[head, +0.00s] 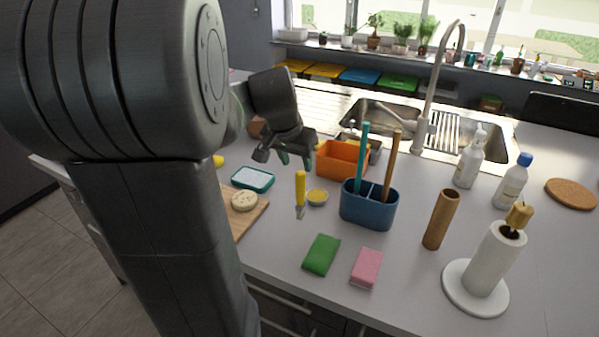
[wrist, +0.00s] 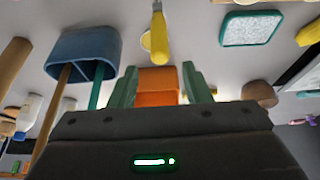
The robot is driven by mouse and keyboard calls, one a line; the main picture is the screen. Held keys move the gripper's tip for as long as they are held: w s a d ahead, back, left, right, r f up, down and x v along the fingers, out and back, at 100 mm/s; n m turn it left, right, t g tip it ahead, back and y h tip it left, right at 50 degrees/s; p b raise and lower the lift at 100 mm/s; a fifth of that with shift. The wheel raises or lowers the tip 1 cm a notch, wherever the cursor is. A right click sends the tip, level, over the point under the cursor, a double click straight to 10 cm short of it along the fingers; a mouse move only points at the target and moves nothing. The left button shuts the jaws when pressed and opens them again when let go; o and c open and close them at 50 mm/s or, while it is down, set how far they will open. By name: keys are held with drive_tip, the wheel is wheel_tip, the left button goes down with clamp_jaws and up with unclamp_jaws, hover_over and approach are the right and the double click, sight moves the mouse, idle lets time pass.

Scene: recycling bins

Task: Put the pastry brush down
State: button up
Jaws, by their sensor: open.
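The pastry brush (head: 300,188), with a yellow handle and a pale grey head, appears to lie on the counter beside a small yellow-filled bowl (head: 317,197). Its head points towards the counter's front edge. In the wrist view the brush's yellow handle (wrist: 159,38) shows beyond the fingertips, its end towards my gripper. My gripper (head: 288,158) is open and empty, apart from the brush and just behind its handle end in the head view. In the wrist view both green-grey fingers (wrist: 159,82) stand wide apart, with nothing held between them.
A blue caddy (head: 368,211) with upright sticks stands right of the brush, and an orange bin (head: 342,160) stands behind. A teal-rimmed sponge dish (head: 253,179) and wooden board (head: 246,216) are left. Green (head: 321,254) and pink (head: 366,267) sponges lie in front.

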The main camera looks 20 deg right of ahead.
sight(301, 171)
drive_tip(key=v, duration=0.4)
drive_tip(key=x, duration=1.2)
drive_tip(key=shift+f, duration=0.2)
wheel_tip(301, 171, up, 2)
drive_tip(key=shift+r, duration=0.5)
